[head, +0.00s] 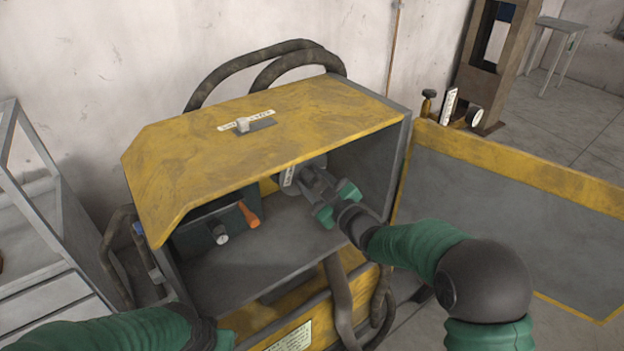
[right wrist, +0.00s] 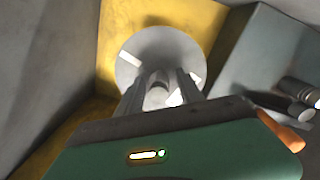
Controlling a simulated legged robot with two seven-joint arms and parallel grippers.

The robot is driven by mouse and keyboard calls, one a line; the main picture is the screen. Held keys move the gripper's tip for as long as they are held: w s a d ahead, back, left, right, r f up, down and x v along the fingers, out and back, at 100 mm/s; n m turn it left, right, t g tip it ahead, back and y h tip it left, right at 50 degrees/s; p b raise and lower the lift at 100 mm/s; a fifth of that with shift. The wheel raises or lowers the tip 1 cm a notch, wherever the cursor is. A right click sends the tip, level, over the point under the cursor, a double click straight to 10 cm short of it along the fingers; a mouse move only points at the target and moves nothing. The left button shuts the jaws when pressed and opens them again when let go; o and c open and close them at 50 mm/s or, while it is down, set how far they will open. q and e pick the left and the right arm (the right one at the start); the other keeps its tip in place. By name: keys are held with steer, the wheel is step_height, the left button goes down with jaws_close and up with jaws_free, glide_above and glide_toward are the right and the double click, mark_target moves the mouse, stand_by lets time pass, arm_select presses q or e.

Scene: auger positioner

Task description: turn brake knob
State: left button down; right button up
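A round pale dial plate with white labels (head: 289,178) is on the yellow back wall inside the box. It also shows in the right wrist view (right wrist: 140,58), with a small grey knob (right wrist: 158,96) at its middle. My right gripper (head: 308,176) reaches into the box in front of the plate. In the right wrist view its two fingers (right wrist: 160,92) stand apart, with the knob showing in the gap between them. I see no clear contact. In the head view the gripper hides most of the knob. Of my left arm only the forearm shows; its gripper is not in view.
The box has a yellow hood (head: 265,150) with a small switch (head: 242,125) on top. An orange handle (head: 249,215) and a black-and-silver knob (head: 219,234) are left of my gripper. Grey side walls flank the opening. Hoses (head: 338,300) hang in front.

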jaws_close()
steer(key=shift+m, duration=0.3)
steer(key=m+p, duration=0.1)
steer(key=m, duration=0.4)
steer(key=shift+p, duration=0.4)
steer(key=shift+d+f+m+p, duration=0.15)
steer(key=shift+m+p, duration=0.45)
steer(key=shift+m, duration=0.9)
steer(key=shift+f+g, duration=0.1)
steer(key=shift+g, duration=0.2)
